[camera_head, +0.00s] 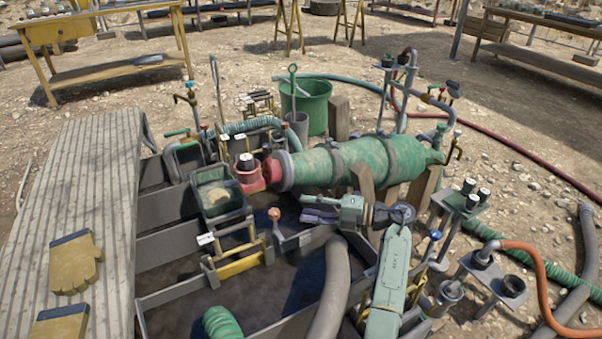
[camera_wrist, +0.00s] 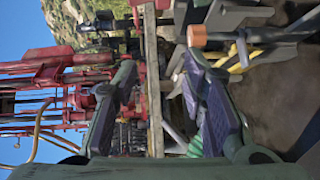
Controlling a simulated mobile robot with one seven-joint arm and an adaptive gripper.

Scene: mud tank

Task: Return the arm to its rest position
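My gripper (camera_head: 306,207) is near the middle of the head view, above the tank and in front of the green cylinder. Its fingers point left in that view. In the wrist view, my gripper (camera_wrist: 160,72) shows two green fingers with dark purple pads, spread apart. I see nothing held between the pads; only background shows in the gap. My pale green forearm reaches up from the lower right of the head view, bent at the joint behind the gripper.
The mud tank (camera_head: 185,255) lies below and left of my gripper. An orange-topped lever (camera_head: 275,215) is close left of the fingertips. A grey hose (camera_head: 331,290) rises nearby. Yellow gloves (camera_head: 75,262) lie on the walkway.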

